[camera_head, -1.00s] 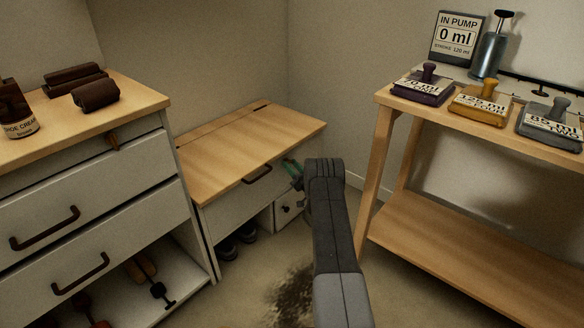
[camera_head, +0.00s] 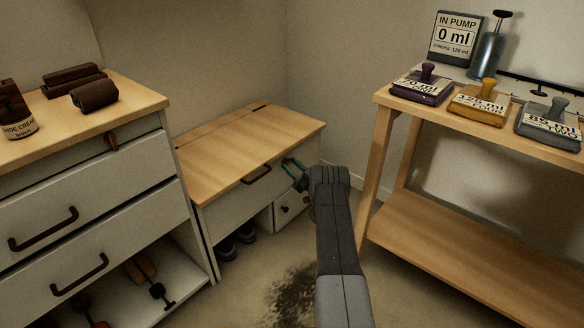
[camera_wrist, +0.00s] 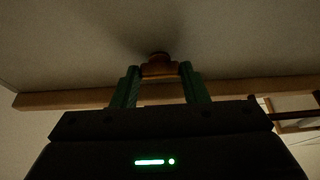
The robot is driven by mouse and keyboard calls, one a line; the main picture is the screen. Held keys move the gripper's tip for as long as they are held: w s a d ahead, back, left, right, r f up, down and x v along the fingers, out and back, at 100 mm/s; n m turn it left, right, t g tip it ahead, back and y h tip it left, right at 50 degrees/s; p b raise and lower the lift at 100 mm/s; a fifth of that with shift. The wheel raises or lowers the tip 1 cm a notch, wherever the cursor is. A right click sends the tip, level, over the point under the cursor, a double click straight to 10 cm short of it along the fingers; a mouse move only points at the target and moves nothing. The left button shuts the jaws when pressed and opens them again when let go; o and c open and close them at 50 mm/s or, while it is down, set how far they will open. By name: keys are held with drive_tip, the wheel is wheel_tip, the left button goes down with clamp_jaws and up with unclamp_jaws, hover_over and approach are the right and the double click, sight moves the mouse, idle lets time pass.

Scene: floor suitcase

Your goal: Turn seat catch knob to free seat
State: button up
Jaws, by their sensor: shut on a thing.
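The seat (camera_head: 250,142) is a wooden bench lid in the corner, lying flat on a white box with a dark handle (camera_head: 257,174) on its front. My gripper (camera_head: 290,165) is at the right part of the bench front, just below the seat edge. In the wrist view its green fingers (camera_wrist: 160,82) are shut on a small brown-orange knob (camera_wrist: 158,68), one finger on each side. The knob is against a pale panel. In the head view the knob is hidden by the gripper, and I cannot tell its turn angle.
A white dresser (camera_head: 100,205) stands left, with brushes and a shoe cream jar (camera_head: 18,122) on top. Shoes (camera_head: 235,240) are under the bench.

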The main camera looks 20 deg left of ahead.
drive_tip(key=shift+f, duration=0.1)
drive_tip(key=o, duration=1)
drive_tip(key=shift+m, duration=0.4)
